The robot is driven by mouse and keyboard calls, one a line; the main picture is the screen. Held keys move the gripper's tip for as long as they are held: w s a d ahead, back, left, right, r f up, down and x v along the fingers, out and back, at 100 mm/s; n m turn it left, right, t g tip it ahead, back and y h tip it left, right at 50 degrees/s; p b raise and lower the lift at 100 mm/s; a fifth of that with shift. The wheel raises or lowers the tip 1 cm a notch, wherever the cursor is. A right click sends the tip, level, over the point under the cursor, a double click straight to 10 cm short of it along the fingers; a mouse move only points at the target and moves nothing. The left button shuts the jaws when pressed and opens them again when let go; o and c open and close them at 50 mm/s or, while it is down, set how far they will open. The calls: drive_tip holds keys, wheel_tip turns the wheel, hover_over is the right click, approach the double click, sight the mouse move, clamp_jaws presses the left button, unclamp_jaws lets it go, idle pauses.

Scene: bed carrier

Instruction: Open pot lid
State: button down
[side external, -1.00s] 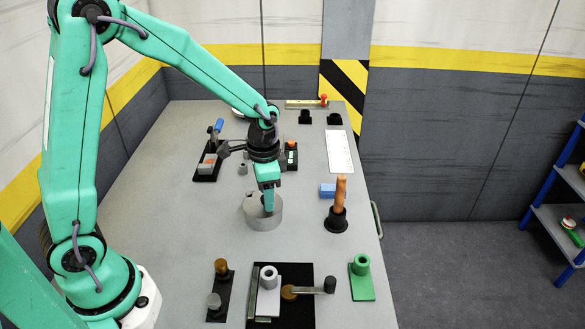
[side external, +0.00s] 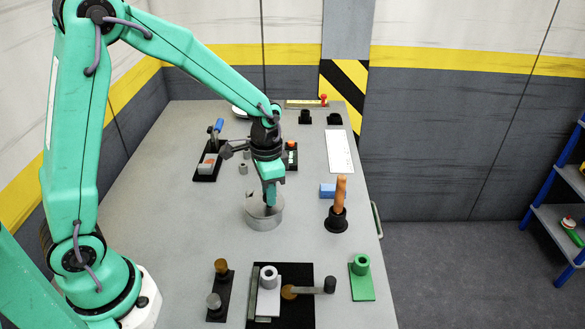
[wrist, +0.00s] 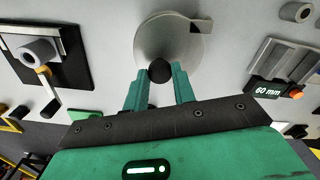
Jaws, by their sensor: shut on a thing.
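The grey metal pot (side external: 263,220) stands on the table below my gripper (side external: 269,200). The lid's round face (wrist: 165,42) fills the top centre of the wrist view, with a tab at its right edge. The lid's dark knob (wrist: 159,70) shows between my two green fingers. My gripper is shut on the knob, with its fingertips (wrist: 159,88) on either side. In the side external view the fingers hide the knob and part of the lid. I cannot tell whether the lid is lifted off the pot.
A plunger with an orange handle (side external: 340,195) and a blue block (side external: 328,191) stand right of the pot. Black-based fixtures (side external: 290,305) and a green fixture (side external: 361,280) are near the front.

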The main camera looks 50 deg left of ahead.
drive_tip(key=w+n, duration=0.1)
drive_tip(key=n, duration=0.1)
drive_tip(key=w+a+n, duration=0.1)
drive_tip(key=w+n, duration=0.1)
drive_tip(key=shift+w+n, duration=0.1)
drive_tip(key=shift+n, duration=0.3)
drive_tip(key=w+a+n, duration=0.3)
drive_tip(key=a+n, duration=0.5)
drive_tip(key=n, duration=0.6)
drive_tip(key=shift+w+a+n, duration=0.25)
drive_tip(key=shift+w+n, duration=0.05)
drive_tip(key=shift+w, duration=0.05)
drive_tip(key=shift+r, duration=0.1)
drive_tip(key=c, duration=1.1)
unclamp_jaws()
drive_tip(key=shift+c, duration=0.2)
